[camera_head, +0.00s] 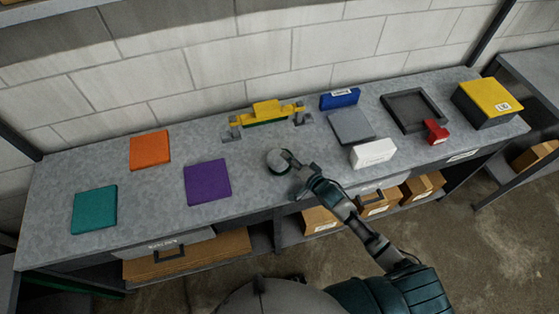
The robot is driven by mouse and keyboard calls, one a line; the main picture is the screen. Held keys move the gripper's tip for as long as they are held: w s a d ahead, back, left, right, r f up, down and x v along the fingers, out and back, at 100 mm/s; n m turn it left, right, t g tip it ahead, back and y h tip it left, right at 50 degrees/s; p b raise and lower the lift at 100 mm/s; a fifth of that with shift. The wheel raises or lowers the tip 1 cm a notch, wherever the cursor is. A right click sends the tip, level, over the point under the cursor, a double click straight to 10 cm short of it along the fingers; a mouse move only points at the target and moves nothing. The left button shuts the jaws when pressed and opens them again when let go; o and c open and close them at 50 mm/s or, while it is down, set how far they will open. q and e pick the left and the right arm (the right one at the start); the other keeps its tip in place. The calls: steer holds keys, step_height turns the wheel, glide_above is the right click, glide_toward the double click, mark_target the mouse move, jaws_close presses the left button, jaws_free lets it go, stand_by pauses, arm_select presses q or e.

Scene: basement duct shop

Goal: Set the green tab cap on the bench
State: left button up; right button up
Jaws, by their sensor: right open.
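A small round cap with a pale top and a dark greenish side (279,161) is at the front middle of the bench (240,155). It looks to rest on the bench top, near the front edge. I see no clear tab on it. My right gripper (294,173) is open just to the right of the cap, with one finger close to or touching its right side; I cannot tell which. Part of the cap's right side is hidden by that finger. My left gripper is not in view.
A yellow fixture (266,111) stands behind the cap. Purple (208,182), orange (150,150) and teal (95,210) squares lie left. Right are a white block (373,153), grey plate (351,126), blue box (340,98), dark tray (432,107), red piece (436,131) and yellow-topped box (487,103).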

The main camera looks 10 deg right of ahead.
steer(key=shift+w+a+f, duration=0.15)
steer(key=shift+w+a, duration=0.1)
steer(key=shift+w, duration=0.4)
steer(key=shift+s, duration=0.1)
steer(key=c, duration=1.4)
